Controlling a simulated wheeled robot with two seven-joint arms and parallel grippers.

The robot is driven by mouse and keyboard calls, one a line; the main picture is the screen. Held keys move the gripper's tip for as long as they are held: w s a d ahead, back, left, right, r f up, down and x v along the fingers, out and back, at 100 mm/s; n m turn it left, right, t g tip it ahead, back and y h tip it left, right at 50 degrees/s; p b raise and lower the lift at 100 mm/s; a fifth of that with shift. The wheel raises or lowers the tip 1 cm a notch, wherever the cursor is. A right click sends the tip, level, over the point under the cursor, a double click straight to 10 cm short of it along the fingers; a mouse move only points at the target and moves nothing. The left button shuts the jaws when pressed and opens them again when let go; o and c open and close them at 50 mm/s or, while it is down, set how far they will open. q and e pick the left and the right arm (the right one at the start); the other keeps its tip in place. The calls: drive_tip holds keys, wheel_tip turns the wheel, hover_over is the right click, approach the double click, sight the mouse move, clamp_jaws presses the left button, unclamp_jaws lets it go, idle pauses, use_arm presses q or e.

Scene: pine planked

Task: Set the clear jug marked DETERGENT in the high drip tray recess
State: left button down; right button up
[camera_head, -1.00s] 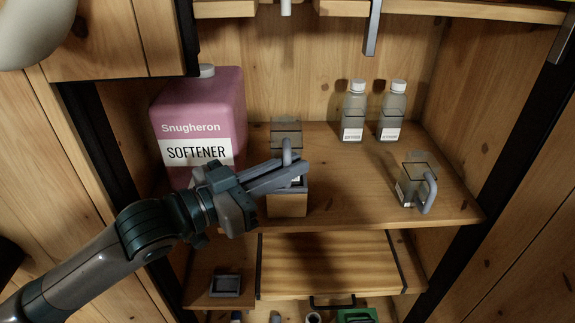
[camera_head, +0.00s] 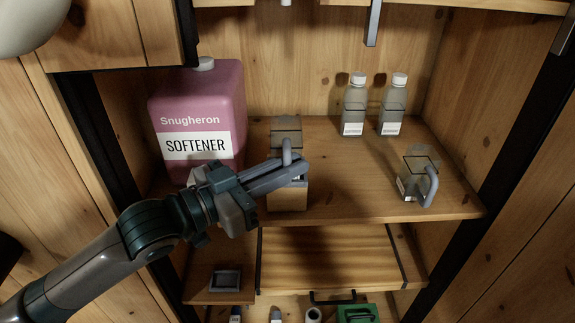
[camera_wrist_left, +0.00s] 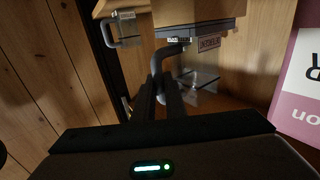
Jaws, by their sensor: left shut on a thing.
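A clear jug (camera_head: 286,126) with a grey handle stands upright at a small wooden block (camera_head: 288,200) on the shelf. My left gripper (camera_head: 299,163) is shut on the jug's handle, from the front left. A dark tray tops the block; in the left wrist view, the tray (camera_wrist_left: 222,30) is close against the jug (camera_wrist_left: 202,79). The fingers hide the jug's lower part in the head view, so I cannot tell whether it rests in the recess or hovers just above. My right gripper is not in view.
A pink SOFTENER container (camera_head: 200,110) stands close left of the jug. Two small bottles (camera_head: 354,108) are at the back right. Another clear jug (camera_head: 414,183) with a handle stands at the right. A low dark tray (camera_head: 226,281) sits below. The shelf's middle is clear.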

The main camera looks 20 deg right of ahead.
use_arm(q)
drive_tip(key=shift+f, duration=0.15)
drive_tip(key=c, duration=1.7)
unclamp_jaws()
drive_tip(key=shift+a, duration=0.1)
drive_tip(key=shift+b+v, duration=2.65)
drive_tip(key=shift+v, duration=6)
drive_tip(key=shift+w, duration=0.1)
